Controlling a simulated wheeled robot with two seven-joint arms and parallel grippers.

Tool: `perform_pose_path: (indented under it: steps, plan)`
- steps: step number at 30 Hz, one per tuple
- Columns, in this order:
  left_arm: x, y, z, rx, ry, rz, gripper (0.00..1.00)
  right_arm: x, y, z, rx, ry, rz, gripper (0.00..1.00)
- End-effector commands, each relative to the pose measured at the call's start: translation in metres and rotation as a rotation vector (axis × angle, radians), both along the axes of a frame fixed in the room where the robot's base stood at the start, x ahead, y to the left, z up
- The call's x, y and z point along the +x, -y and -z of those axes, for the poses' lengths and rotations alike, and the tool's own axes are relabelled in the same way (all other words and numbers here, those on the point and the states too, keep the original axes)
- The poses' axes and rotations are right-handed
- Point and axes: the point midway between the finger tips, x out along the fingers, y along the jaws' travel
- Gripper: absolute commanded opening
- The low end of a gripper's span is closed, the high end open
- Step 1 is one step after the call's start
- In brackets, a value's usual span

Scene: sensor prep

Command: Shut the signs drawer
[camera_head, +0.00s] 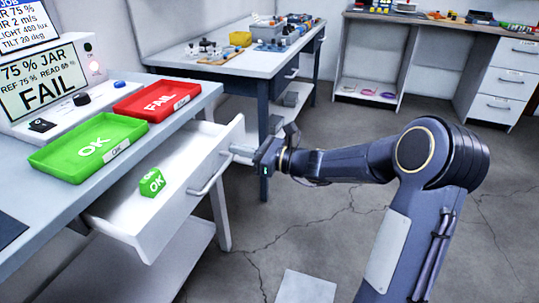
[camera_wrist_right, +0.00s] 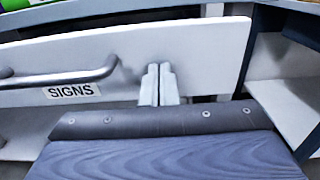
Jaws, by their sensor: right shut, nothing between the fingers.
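The white signs drawer (camera_head: 209,172) is pulled out from under the bench, with a green OK sign block (camera_head: 152,182) inside. Its front also shows in the right wrist view (camera_wrist_right: 195,50), with a grey bar handle (camera_wrist_right: 60,78) and a label reading SIGNS (camera_wrist_right: 73,91). My right gripper (camera_head: 238,152) is shut and empty at the far end of the drawer front, beside the handle. In the right wrist view its fingers (camera_wrist_right: 158,82) are together against or just before the front panel; exact contact cannot be told. My left gripper is not in view.
On the bench above the drawer sit a green OK tray (camera_head: 50,163), a red FAIL tray (camera_head: 148,110) and a tester with a screen reading FAIL (camera_head: 45,88). A second bench (camera_head: 232,68) stands behind.

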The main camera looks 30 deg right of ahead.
Motion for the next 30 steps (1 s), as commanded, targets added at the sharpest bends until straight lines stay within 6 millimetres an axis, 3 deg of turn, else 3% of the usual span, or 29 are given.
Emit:
perform_pose_path:
  steps: [6,15,21,30]
  plan:
    - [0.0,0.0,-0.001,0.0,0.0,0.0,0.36,0.045,-0.041,0.0,0.002,0.001,-0.006,0.0]
    - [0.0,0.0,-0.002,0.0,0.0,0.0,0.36,0.094,-0.081,0.0,0.001,0.001,-0.003,0.0]
    - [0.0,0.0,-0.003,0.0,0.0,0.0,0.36,0.112,-0.096,0.0,0.0,0.001,-0.002,0.0]
    - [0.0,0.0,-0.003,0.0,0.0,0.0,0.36,0.12,-0.102,0.0,0.001,0.001,0.001,0.0]
